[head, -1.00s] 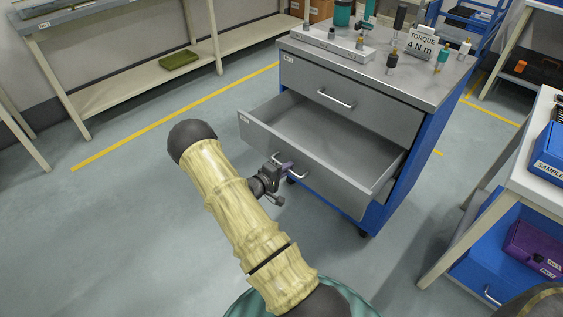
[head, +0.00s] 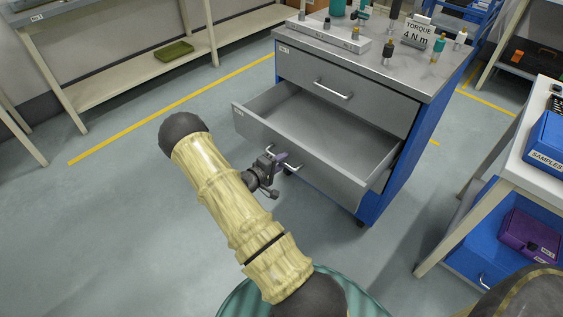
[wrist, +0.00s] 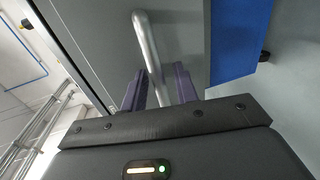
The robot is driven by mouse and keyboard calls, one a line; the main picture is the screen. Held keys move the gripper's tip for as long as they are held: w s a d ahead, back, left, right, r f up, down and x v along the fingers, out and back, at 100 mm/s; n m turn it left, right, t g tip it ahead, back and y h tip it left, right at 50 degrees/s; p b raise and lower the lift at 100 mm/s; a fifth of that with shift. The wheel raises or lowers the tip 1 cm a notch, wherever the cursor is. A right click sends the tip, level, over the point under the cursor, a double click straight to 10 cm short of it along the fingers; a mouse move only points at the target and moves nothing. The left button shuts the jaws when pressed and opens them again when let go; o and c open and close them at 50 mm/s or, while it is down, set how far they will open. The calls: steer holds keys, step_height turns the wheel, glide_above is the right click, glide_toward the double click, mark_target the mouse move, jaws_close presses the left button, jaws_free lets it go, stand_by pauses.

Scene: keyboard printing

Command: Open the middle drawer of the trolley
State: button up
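The grey-and-blue trolley (head: 402,172) stands upright right of the middle in the head view. Its middle drawer (head: 292,155) is pulled well out, and its empty inside shows. The drawer's bar handle (head: 293,167) is on its front face. My gripper (head: 281,158) is at this handle, its purple fingers at the left part of the bar. In the wrist view the handle (wrist: 149,45) runs between the two purple fingers (wrist: 159,88), which are close together on either side. The gripper is shut on the handle. The exact finger contact is hard to see.
The top drawer (head: 345,88) is closed. Bottles and a torque sign (head: 417,32) stand on the trolley top. A white table (head: 535,180) with a blue samples box (head: 546,148) is at the right. A shelf (head: 120,85) is at the left. Floor left of the drawer is clear.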

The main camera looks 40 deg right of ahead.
steer(key=p+v, duration=0.2)
steer(key=v, duration=1.5)
steer(key=shift+a, duration=0.2)
steer(key=shift+w, duration=0.1)
steer(key=w+a+r+m+t+y, duration=0.2)
steer(key=w+a+r+t+y, duration=0.3)
steer(key=y, duration=0.3)
steer(key=s+a+r+y, duration=0.2)
steer(key=a+r+y, duration=0.3)
steer(key=a+r, duration=0.1)
steer(key=s+a+r+g+y, duration=0.15)
steer(key=s+r, duration=0.25)
steer(key=s, duration=0.4)
steer(key=s+r+g+y, duration=0.1)
steer(key=s+r+g, duration=0.2)
steer(key=s, duration=0.5)
step_height(320, 180, up, 24)
steer(key=p, duration=2.4)
steer(key=shift+d, duration=0.2)
